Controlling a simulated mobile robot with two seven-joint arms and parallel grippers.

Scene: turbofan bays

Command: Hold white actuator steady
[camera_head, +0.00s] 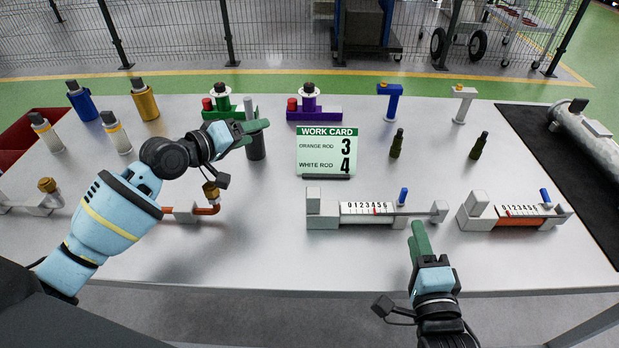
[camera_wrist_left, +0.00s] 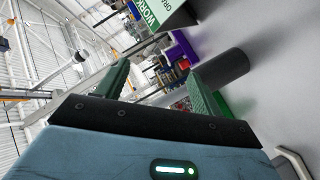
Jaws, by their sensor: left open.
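The likely white actuator (camera_head: 372,211) is a pale grey unit with a 0–6 scale and a blue knob, lying in the middle of the table. My right gripper (camera_head: 420,238) is just in front of its right part; its fingers overlap in this view, so I cannot tell the gap. My left gripper (camera_head: 258,126) is raised at a dark grey cylinder (camera_head: 256,146), far left of the actuator. In the left wrist view my left gripper's green fingers (camera_wrist_left: 160,88) stand apart with nothing held, and the dark cylinder (camera_wrist_left: 224,69) shows beyond the right finger.
A second scale unit (camera_head: 520,213) with an orange rod lies at right. A work card (camera_head: 328,152) reads orange rod 3, white rod 4. Two dark green bottle-like parts (camera_head: 396,144) stand behind the scale units.

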